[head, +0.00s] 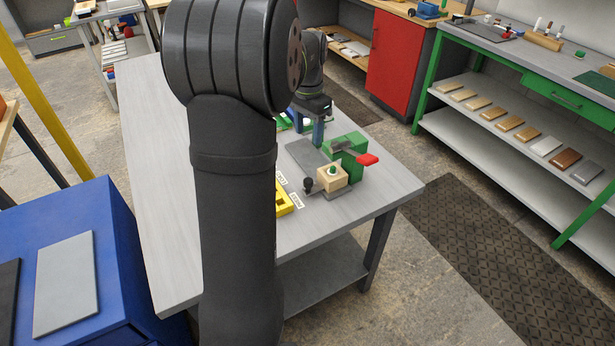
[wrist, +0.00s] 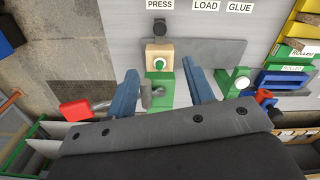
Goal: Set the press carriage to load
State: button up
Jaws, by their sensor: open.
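The press has a green body (head: 345,148) and a lever with a red handle (head: 368,159). In the head view my gripper (head: 318,130) is behind the press.
The grey plate (wrist: 215,52) is clear right of the tan block. Farther right are a green piece with a knob (wrist: 235,80), the GLUE label (wrist: 239,7) and a yellow-and-green rack (wrist: 290,50). The red handle (wrist: 75,110) sticks out left.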

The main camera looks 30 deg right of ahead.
aim_at(308, 180)
notch_tip(308, 180, down, 17)
jog(key=shift+f, duration=0.15)
dwell(0.4)
grip_shut()
